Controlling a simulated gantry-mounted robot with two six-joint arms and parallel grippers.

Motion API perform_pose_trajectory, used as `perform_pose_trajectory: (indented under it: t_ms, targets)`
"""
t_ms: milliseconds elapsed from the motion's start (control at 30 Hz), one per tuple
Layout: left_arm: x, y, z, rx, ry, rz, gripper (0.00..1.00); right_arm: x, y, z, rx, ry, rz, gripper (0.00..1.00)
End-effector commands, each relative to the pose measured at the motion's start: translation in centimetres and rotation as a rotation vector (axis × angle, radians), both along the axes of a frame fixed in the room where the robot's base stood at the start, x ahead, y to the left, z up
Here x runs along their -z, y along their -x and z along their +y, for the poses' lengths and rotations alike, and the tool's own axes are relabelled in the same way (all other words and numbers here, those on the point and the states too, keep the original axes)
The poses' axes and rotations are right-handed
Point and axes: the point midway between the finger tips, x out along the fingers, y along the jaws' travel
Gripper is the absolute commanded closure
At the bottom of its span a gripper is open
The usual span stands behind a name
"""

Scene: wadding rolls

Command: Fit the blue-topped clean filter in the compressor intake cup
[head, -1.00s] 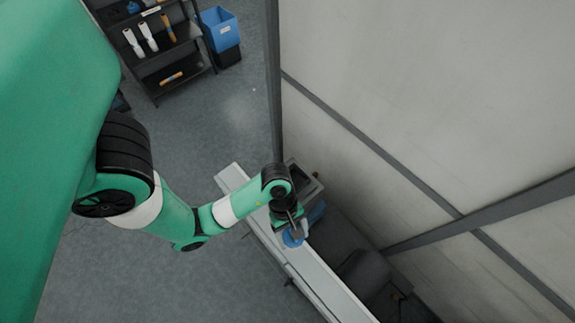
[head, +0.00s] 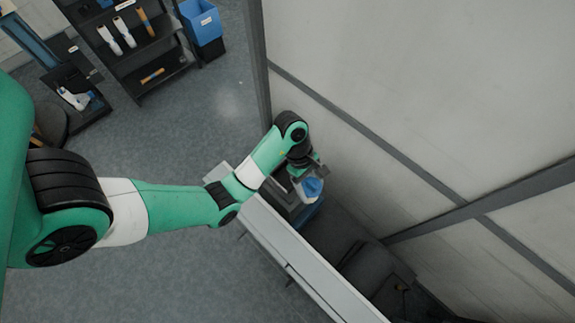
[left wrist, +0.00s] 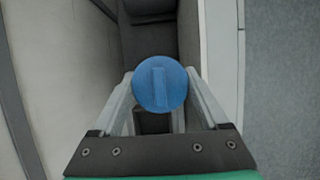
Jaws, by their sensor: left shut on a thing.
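The blue-topped filter (head: 312,187) is in my left gripper (head: 306,178) at the far end of the arm, over the dark machinery behind the pale rail. In the left wrist view the round blue cap (left wrist: 160,84) with its raised bar sits between the two fingers, which are shut on it. The body below the cap is mostly hidden in that view. I cannot make out the intake cup for certain in either view. My right gripper is not in view.
A long pale rail (head: 300,262) runs in front of the dark machinery (head: 352,245). A grey wall (head: 420,90) stands close behind. The floor is open.

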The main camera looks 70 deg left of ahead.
Motion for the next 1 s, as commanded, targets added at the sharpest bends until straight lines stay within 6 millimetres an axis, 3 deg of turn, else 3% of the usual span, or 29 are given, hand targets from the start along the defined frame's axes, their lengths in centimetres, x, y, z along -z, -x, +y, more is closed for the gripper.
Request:
perform_pose_trajectory:
  t_ms: [167,300,500,833,1000]
  targets:
    - [2.4,0.8,4.3,-0.009,0.0,0.001,0.9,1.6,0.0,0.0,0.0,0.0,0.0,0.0]
    - [3.7,1.6,8.3,-0.008,0.002,0.003,0.9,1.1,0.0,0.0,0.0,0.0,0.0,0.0]
    - [7.9,2.3,11.5,-0.002,0.002,0.001,0.9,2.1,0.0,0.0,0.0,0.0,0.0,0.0]
    - [9.5,2.4,12.8,0.0,0.0,-0.001,0.9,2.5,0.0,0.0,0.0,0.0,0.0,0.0]
    - [12.2,2.6,13.0,0.0,0.001,0.003,0.9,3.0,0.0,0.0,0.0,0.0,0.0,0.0]
